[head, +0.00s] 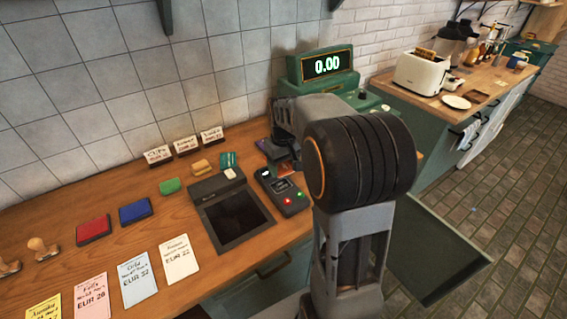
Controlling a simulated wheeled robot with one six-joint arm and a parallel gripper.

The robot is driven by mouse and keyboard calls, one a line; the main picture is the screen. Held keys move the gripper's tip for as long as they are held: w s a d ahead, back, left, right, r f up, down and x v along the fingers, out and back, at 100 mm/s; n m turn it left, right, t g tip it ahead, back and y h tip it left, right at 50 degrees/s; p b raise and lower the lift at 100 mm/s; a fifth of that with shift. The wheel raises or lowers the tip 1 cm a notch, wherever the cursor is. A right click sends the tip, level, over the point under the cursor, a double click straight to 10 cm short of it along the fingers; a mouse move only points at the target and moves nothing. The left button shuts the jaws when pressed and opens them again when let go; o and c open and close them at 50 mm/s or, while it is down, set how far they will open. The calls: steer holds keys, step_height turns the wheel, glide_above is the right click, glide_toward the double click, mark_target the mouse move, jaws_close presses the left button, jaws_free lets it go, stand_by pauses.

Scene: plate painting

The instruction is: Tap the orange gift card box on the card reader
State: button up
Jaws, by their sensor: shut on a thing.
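The card reader (282,192) is a dark device with a small screen and red and green lights, lying on the wooden counter. My gripper (279,150) is at the reader's far end, partly hidden behind my arm. A small orange-tan block (202,167) lies on the counter left of the reader, apart from my gripper. I cannot tell whether it is the orange gift card box.
A dark tray-like device (236,222) lies left of the reader. A green register (322,68) reading 0.00 stands behind. Red (93,229), blue (135,210) and green (170,186) items and several price cards (180,259) lie on the left.

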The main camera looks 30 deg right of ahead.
steer(key=shift+f+b, duration=2.45)
steer(key=shift+f, duration=0.8)
steer(key=shift+r, duration=0.1)
step_height(320, 180, up, 10)
steer(key=p, duration=0.8)
